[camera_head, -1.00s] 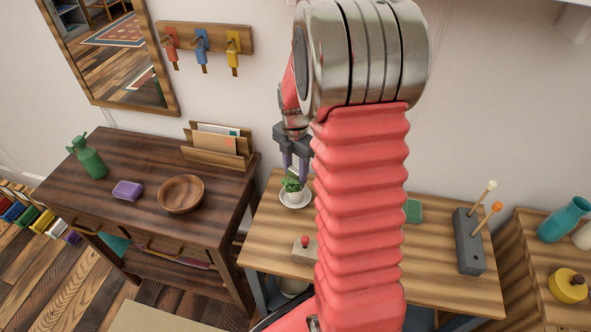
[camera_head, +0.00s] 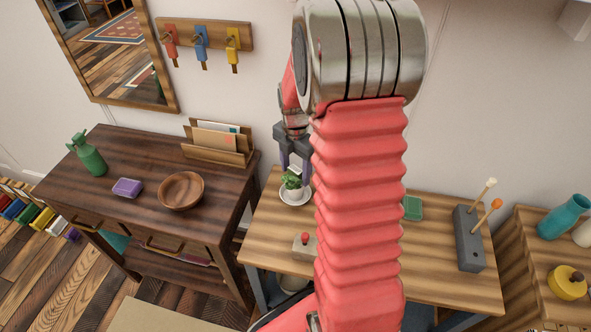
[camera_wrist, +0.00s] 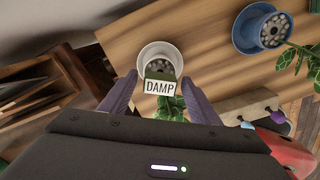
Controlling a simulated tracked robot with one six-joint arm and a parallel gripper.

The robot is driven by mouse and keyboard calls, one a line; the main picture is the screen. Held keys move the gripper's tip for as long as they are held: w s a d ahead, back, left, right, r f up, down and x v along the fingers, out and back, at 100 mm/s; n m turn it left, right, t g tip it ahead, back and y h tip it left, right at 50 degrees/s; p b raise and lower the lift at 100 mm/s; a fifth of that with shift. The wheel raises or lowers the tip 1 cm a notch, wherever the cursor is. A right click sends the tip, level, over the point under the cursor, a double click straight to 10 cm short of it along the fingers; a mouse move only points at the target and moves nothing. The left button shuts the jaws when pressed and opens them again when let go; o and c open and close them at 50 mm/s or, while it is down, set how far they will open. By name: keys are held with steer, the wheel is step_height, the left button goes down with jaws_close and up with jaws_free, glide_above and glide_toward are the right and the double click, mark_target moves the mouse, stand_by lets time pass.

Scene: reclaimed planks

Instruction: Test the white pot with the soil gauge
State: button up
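The white pot (camera_head: 295,196) holds a leafy green plant and stands on the left part of the light wooden table; the wrist view shows its rim and pebbly fill (camera_wrist: 160,52). The soil gauge (camera_wrist: 160,86) has a white face reading DAMP and sits at the white pot, above the plant; its lower end is hidden. The gauge's small white face also shows in the head view (camera_head: 295,170). My gripper (camera_wrist: 159,78) is open, with its purple fingers on either side of the gauge and a visible gap on both sides.
A blue pot (camera_wrist: 240,38) stands beside the white pot. A small box with a red knob (camera_head: 304,246) lies in front. A grey block with two sticks (camera_head: 469,238) is at right. The dark desk (camera_head: 120,215) adjoins at left. My arm hides the table's middle.

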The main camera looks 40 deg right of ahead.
steer(key=shift+o, duration=0.2)
steer(key=shift+r, duration=0.1)
step_height(320, 180, up, 14)
steer(key=shift+f, duration=0.2)
stand_by(0.4)
steer(key=shift+r, duration=0.15)
stand_by(0.5)
step_height(320, 180, up, 9)
stand_by(2.2)
stand_by(0.4)
